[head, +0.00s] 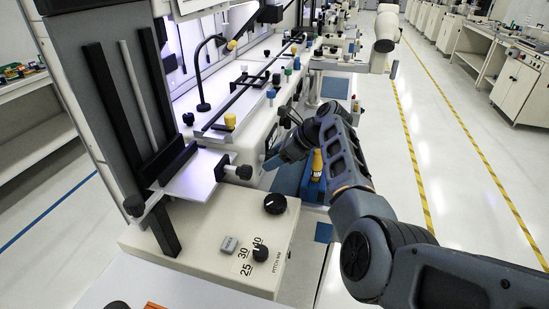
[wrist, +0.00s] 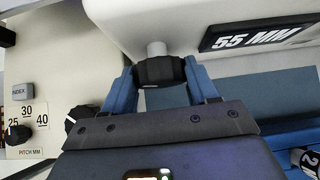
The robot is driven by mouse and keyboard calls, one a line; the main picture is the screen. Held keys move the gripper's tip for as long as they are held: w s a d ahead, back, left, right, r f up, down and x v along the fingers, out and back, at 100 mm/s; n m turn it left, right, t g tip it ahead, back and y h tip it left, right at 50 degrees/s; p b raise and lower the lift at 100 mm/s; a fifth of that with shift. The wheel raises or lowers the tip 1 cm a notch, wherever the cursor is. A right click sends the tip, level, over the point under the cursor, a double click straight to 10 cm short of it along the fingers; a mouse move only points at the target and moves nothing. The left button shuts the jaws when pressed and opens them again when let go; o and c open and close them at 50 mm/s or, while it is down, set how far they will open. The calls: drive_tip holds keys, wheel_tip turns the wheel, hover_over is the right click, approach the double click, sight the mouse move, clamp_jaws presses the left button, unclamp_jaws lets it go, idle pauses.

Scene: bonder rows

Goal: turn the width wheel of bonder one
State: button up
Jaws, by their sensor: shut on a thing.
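A black ribbed wheel (wrist: 160,71) on a short grey shaft sticks out of the pale housing in the wrist view. My gripper (wrist: 163,76) is shut on this wheel, with one blue finger on each side of it. A black plate reading "55 MM" (wrist: 258,36) is on the housing right of the wheel. In the head view my gripper (head: 276,158) is low against the side of the machine (head: 248,137) beyond the near panel. I cannot make out the wheel between its fingers there.
The near panel has a black knob (head: 275,204), a pitch dial (head: 261,253) marked 25, 30, 40, and an INDEX button (head: 229,244). A yellow-topped item (head: 317,163) stands close beside my gripper. The aisle floor (head: 440,160) to the right is clear.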

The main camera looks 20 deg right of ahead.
drive_tip(key=shift+w+m+g+y, duration=0.1)
drive_tip(key=shift+m+g+y, duration=0.3)
drive_tip(key=shift+g+y, duration=0.2)
idle(0.3)
drive_tip(key=o, duration=1.1)
drive_tip(key=shift+c, duration=0.2)
